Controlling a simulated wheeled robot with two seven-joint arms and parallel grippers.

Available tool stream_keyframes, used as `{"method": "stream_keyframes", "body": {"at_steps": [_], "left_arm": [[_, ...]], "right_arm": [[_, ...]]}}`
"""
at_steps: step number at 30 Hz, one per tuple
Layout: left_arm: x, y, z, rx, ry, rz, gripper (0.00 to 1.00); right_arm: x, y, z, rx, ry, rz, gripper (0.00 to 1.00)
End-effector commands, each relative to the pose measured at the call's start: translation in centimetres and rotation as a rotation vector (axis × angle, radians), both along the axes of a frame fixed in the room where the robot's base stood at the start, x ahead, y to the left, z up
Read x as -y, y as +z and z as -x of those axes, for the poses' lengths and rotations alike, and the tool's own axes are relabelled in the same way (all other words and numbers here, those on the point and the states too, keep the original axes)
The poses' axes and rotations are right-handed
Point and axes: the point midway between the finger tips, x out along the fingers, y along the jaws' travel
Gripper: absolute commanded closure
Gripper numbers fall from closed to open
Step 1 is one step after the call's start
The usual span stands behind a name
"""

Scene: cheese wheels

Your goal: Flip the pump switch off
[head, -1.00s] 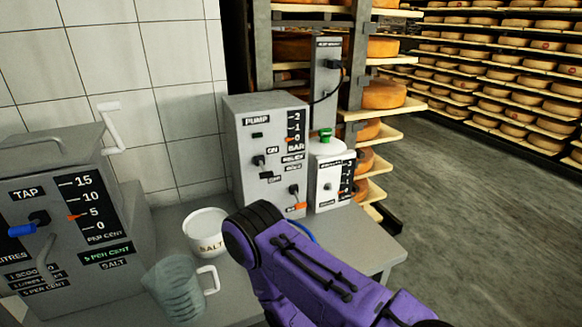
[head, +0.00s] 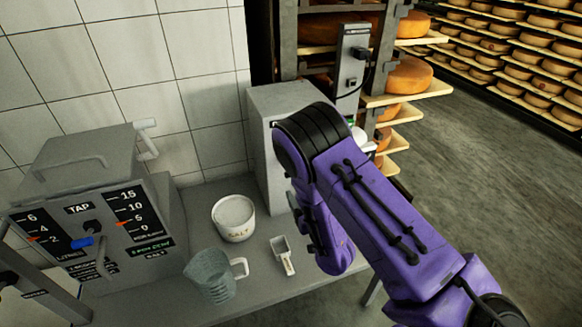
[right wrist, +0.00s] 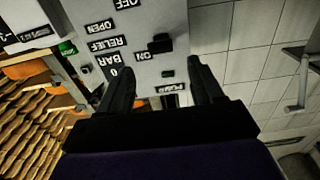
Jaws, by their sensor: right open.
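The grey pump box (head: 262,150) stands on the bench against the tiled wall in the head view, its front mostly hidden by my right arm. In the right wrist view the pump box face (right wrist: 185,45) appears upside down, with PUMP, ON, OFF, BAR and RELIEF labels. The black pump switch (right wrist: 160,43) sits beside the ON label; its exact setting is hard to tell. My right gripper (right wrist: 160,68) is open and empty, its fingers pointing at the face, with the switch showing just beyond the gap between the tips. My left gripper is not in view.
A salt tub (head: 233,222), a clear jug (head: 212,276) and a small scoop (head: 283,255) stand on the bench left of my right arm. The tap unit (head: 95,200) is at the left. Cheese shelves (head: 405,75) rise behind the pump box.

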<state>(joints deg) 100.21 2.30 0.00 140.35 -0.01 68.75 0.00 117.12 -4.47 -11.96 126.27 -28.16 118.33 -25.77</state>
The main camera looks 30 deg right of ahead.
Motion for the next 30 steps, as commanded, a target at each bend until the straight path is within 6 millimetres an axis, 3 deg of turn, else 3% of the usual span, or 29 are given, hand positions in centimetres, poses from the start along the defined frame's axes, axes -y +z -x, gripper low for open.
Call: {"method": "stream_keyframes", "body": {"at_steps": [12, 18, 24, 26, 29, 30], "left_arm": [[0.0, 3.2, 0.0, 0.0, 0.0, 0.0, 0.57], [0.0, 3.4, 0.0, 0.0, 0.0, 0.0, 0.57], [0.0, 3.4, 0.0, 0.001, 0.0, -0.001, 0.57], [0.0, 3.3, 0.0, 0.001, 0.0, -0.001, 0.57], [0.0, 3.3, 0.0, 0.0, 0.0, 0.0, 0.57], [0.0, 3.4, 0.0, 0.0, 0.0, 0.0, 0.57]], "right_arm": [[1.9, 0.2, -8.2, -0.003, -0.001, -0.001, 0.34], [2.2, -0.1, -9.6, -0.005, 0.0, 0.0, 0.34], [2.2, -0.1, -9.7, -0.006, 0.0, 0.0, 0.34], [2.2, -0.1, -9.7, -0.006, 0.0, 0.0, 0.5], [2.2, -0.1, -9.7, -0.006, 0.0, 0.0, 0.83], [2.2, -0.1, -9.7, -0.006, 0.0, 0.0, 0.86]]}}
